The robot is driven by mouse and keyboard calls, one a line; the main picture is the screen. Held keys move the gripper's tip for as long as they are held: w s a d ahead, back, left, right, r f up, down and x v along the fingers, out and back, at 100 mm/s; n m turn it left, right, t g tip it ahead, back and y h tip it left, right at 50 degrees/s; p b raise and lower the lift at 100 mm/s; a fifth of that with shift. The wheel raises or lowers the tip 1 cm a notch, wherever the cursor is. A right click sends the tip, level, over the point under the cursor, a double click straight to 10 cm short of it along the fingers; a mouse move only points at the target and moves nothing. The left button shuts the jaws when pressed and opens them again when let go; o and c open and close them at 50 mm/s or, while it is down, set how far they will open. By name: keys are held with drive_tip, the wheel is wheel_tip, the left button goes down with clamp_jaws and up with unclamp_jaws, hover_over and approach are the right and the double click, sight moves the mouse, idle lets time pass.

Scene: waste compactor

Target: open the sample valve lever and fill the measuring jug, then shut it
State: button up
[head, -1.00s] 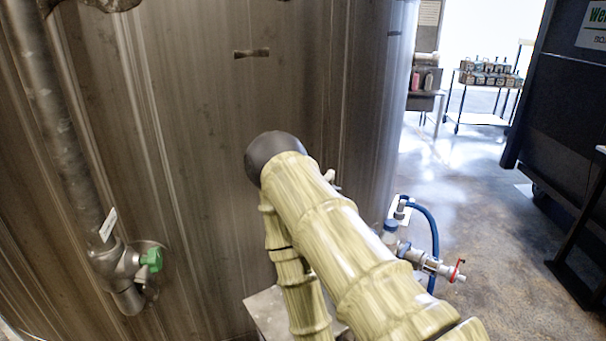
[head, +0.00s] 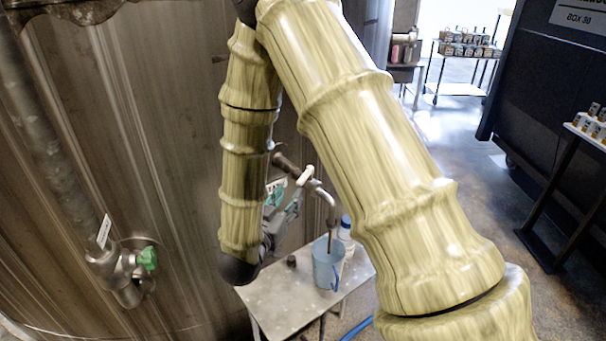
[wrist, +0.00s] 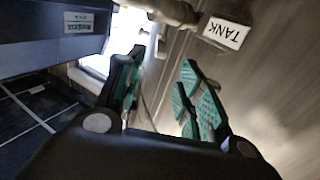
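The sample valve (head: 290,165) sticks out from the tank wall, with a pale lever (head: 305,175) on it. Its bent spout (head: 326,198) points down over the blue measuring jug (head: 325,268), which stands upright on a small metal table. A thin brown strip runs from the spout into the jug; I cannot tell whether it is liquid. My gripper (head: 283,199) is left of and below the lever, apart from it. In the wrist view my gripper (wrist: 160,88) has its teal-padded fingers spread and empty. A TANK tag (wrist: 225,32) hangs beyond them.
The metal table (head: 270,300) also holds a small dark object (head: 291,261) and a blue-capped bottle (head: 346,228) behind the jug. A green-handled valve (head: 148,259) is on the pipe at left. A dark stand (head: 560,210) is at right, with open floor between. My arm hides part of the tank.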

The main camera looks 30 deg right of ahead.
sight(301, 180)
drive_tip(key=p+x, duration=0.4)
drive_tip(key=x, duration=0.5)
drive_tip(key=shift+r, duration=0.1)
drive_tip(key=shift+x, duration=0.8)
clamp_jaws()
